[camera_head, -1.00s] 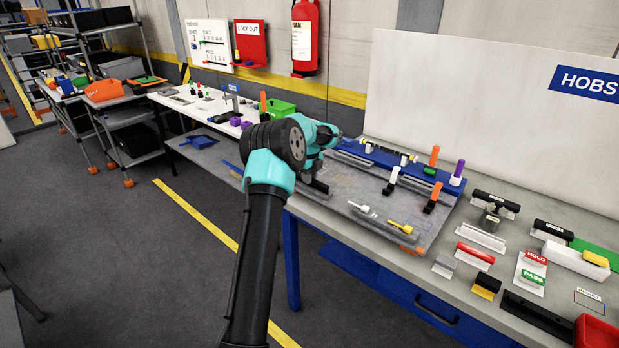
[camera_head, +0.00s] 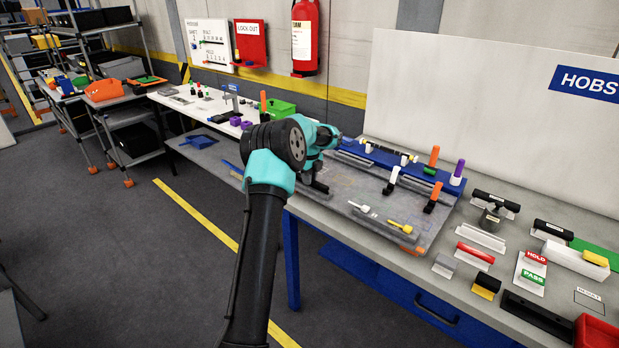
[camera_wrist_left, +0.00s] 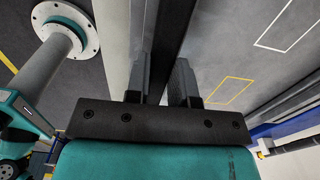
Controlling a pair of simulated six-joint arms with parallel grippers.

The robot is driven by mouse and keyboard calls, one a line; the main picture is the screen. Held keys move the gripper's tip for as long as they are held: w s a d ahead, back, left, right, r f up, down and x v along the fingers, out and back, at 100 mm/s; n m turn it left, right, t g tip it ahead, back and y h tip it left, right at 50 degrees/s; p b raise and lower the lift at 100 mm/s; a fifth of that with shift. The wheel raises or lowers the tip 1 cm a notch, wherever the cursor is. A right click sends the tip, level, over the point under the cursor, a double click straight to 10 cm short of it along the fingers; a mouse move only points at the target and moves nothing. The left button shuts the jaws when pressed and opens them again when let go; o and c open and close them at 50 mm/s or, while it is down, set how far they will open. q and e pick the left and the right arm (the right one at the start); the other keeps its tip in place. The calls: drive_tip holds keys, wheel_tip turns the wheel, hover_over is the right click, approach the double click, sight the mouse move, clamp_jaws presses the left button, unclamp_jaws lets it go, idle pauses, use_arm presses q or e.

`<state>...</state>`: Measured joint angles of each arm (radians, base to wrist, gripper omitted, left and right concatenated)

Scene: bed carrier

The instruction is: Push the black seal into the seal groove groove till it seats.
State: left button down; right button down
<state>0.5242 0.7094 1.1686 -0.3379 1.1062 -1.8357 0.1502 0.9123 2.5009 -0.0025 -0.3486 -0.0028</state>
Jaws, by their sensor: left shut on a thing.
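My left gripper, seen in the left wrist view (camera_wrist_left: 162,84), has its two grey fingers close together on a long dark strip (camera_wrist_left: 168,38) that runs up the picture between them. I take this strip to be the black seal, though its ends do not show. A blue fixture (camera_head: 444,186) with small fittings lies at the back of the board. I cannot make out the seal groove. My right gripper does not show.
Upright handles, one white (camera_head: 393,176), one orange (camera_head: 434,156) and one purple (camera_head: 458,170), stand on the board. A grey rail (camera_head: 378,230) runs along its front. Blocks and HOLD and PASS signs (camera_head: 534,270) crowd the bench to the right. A large pale panel (camera_head: 480,110) stands behind.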

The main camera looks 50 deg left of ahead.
use_arm(q)
drive_tip(key=shift+f, duration=0.2)
drive_tip(key=c, duration=0.9)
unclamp_jaws()
wheel_tip(320, 180, up, 17)
drive_tip(key=shift+r, duration=0.2)
drive_tip(key=shift+c, duration=0.4)
drive_tip(key=shift+f, duration=0.2)
drive_tip(key=shift+c, duration=0.6)
drive_tip(key=shift+n, duration=0.7)
drive_tip(key=f, duration=0.8)
drive_tip(key=shift+d+f, duration=0.15)
drive_tip(key=shift+d, duration=0.15)
clamp_jaws()
drive_tip(key=shift+d+f, duration=0.1)
drive_tip(key=shift+f, duration=0.35)
drive_tip(key=shift+f, duration=0.1)
